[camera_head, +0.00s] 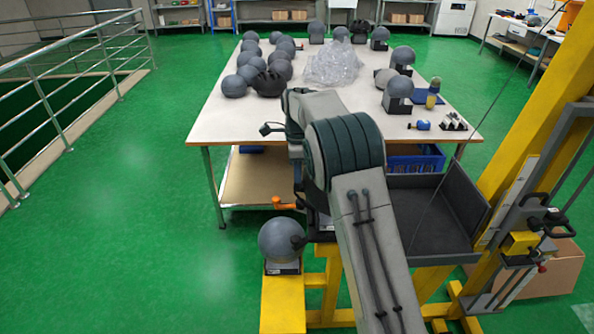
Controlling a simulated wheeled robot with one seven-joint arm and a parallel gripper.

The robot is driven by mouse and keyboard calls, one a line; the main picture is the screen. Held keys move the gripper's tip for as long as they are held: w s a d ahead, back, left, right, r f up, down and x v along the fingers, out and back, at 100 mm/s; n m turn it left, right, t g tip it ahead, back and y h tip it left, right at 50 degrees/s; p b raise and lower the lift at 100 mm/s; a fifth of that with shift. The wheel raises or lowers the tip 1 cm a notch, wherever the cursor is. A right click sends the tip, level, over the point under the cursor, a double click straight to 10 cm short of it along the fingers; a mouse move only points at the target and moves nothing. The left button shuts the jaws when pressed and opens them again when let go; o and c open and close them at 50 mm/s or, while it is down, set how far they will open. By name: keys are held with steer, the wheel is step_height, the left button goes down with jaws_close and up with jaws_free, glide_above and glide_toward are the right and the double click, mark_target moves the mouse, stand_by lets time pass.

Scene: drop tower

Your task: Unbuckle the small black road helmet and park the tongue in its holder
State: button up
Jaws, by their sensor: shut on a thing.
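A black vented helmet (268,84) lies among grey round helmets on the left side of the table. Another black helmet-like shape (360,32) stands near the table's far edge. I cannot tell which is the small road helmet. No strap, buckle, tongue or tongue holder can be made out at this size. My arm (345,150) reaches over the table's near edge and bends down there.
A grey ball-shaped form (281,240) sits on a yellow beam below the table. The white table (225,125) also bears a clear plastic heap (335,64) and headforms on black stands (398,92). The yellow tower (520,120) and a dark tray (425,215) are right. Green floor is free left.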

steer(key=shift+r+p, duration=0.95)
steer(key=shift+r, duration=0.2)
steer(key=shift+s+a+f+b, duration=0.3)
steer(key=shift+a+f+b, duration=0.1)
steer(key=shift+b, duration=0.15)
steer(key=s+a+f+b, duration=0.2)
steer(key=s+f+b, duration=0.5)
steer(key=s+b, duration=0.4)
steer(key=shift+s+a+f, duration=0.2)
steer(key=shift+s+a, duration=0.15)
steer(key=shift+s, duration=0.6)
steer(key=shift+s+d+f+b, duration=0.6)
steer(key=shift+s+d+b, duration=0.45)
steer(key=shift+d, duration=4.1)
steer(key=shift+s+d+f+b, duration=0.6)
steer(key=shift+s+d, duration=0.7)
steer(key=shift+d, duration=3.85)
steer(key=w+d+r+p, duration=0.1)
steer(key=w+d+p, duration=0.1)
steer(key=d, duration=0.4)
steer(key=w+d+r+p, duration=0.1)
steer(key=w+d+p, duration=0.2)
steer(key=d, duration=0.3)
steer(key=shift+d+r, duration=0.35)
